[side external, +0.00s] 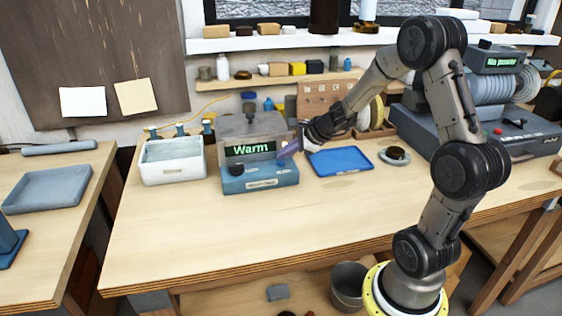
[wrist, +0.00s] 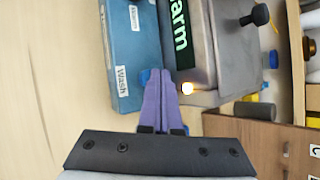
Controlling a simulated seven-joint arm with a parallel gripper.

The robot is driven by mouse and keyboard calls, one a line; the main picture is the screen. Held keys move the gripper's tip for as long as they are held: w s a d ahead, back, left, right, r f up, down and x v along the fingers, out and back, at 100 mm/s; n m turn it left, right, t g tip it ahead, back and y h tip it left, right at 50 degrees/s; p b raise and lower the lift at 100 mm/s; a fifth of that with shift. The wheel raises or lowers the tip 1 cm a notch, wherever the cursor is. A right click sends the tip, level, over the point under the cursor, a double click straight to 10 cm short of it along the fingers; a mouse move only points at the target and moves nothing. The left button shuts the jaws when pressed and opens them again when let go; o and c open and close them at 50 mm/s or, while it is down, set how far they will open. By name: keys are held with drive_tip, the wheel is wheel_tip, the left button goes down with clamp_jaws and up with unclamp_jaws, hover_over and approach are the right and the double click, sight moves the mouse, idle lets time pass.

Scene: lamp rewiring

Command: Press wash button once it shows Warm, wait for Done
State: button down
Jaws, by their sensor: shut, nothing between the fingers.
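The wash machine (side external: 265,125) is a grey box on a blue base (side external: 260,181), on the workbench. Its display (side external: 250,149) reads "Warm" in green, and the same display (wrist: 180,25) shows turned sideways in the wrist view. My gripper (side external: 283,153) is shut and empty, its purple fingers at the machine's right front. In the wrist view, my gripper (wrist: 165,72) points at the machine beside the "Wash" label (wrist: 122,82). A blue button (wrist: 144,76) is partly hidden by the fingers; I cannot tell whether they touch it.
A white bin (side external: 173,172) stands left of the machine, and a blue tray (side external: 340,161) lies to its right. A black knob (side external: 236,169) sits on the machine's front left. The bench top (side external: 210,235) in front is clear. Another machine (side external: 500,130) stands at the right.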

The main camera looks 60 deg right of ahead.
sight(285, 166)
drive_tip(key=shift+f, duration=0.4)
idle(0.5)
drive_tip(key=shift+r, duration=0.9)
wheel_tip(285, 166, up, 5)
idle(0.5)
idle(0.5)
